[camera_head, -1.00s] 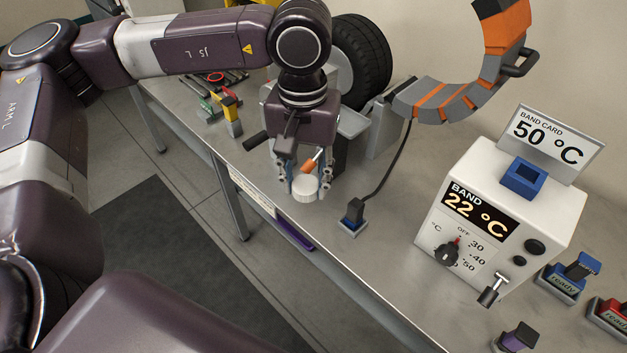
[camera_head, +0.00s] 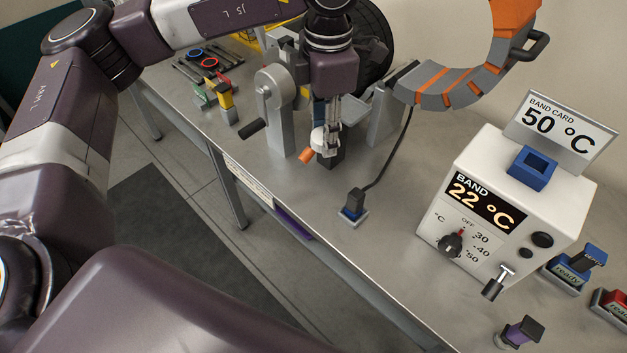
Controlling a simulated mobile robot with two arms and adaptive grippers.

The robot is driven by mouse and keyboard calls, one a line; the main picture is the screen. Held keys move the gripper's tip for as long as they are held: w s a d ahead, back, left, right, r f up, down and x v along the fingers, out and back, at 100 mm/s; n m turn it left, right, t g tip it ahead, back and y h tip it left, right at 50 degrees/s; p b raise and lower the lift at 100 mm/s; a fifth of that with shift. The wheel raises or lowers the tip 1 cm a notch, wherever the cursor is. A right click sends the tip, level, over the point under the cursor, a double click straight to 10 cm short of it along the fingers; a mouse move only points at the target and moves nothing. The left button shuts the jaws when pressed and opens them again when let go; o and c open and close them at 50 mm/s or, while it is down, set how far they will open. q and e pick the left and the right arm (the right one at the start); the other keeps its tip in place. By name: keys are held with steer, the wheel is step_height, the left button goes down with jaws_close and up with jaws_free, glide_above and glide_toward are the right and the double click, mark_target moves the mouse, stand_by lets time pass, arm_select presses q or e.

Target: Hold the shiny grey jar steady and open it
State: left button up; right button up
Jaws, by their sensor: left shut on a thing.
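My left gripper (camera_head: 328,128) points down over the bench, in front of the clamp stand. It is shut on a small white round piece (camera_head: 320,142) with an orange part (camera_head: 306,155) sticking out to the lower left. The fingers hide some of this piece. A dark block (camera_head: 331,160) stands just below and behind it; I cannot tell whether they touch. I cannot make out a shiny grey jar in this view. My right gripper is not in view.
A grey stand with a black-handled crank (camera_head: 252,129) is left of the gripper. A tyre (camera_head: 372,40) is behind. A corded plug (camera_head: 353,205) sits near the bench edge. A white band heater box (camera_head: 480,210) reads 22 °C. An orange-grey segmented band (camera_head: 455,88) rises at the back.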

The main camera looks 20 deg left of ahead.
arm_select(q)
steer(key=n, duration=0.2)
steer(key=w+n, duration=0.1)
steer(key=n, duration=0.1)
steer(key=shift+d, duration=0.1)
steer(key=n, duration=0.3)
steer(key=w+n, duration=0.1)
steer(key=n, duration=0.2)
steer(key=shift+d, duration=0.15)
steer(key=n, duration=0.4)
steer(key=n+p, duration=0.2)
steer(key=n, duration=0.3)
glide_above(332, 195)
step_height(332, 195, down, 15)
steer(key=shift+r, duration=0.1)
step_height(332, 195, down, 5)
steer(key=shift+r, duration=0.2)
steer(key=shift+f, duration=0.3)
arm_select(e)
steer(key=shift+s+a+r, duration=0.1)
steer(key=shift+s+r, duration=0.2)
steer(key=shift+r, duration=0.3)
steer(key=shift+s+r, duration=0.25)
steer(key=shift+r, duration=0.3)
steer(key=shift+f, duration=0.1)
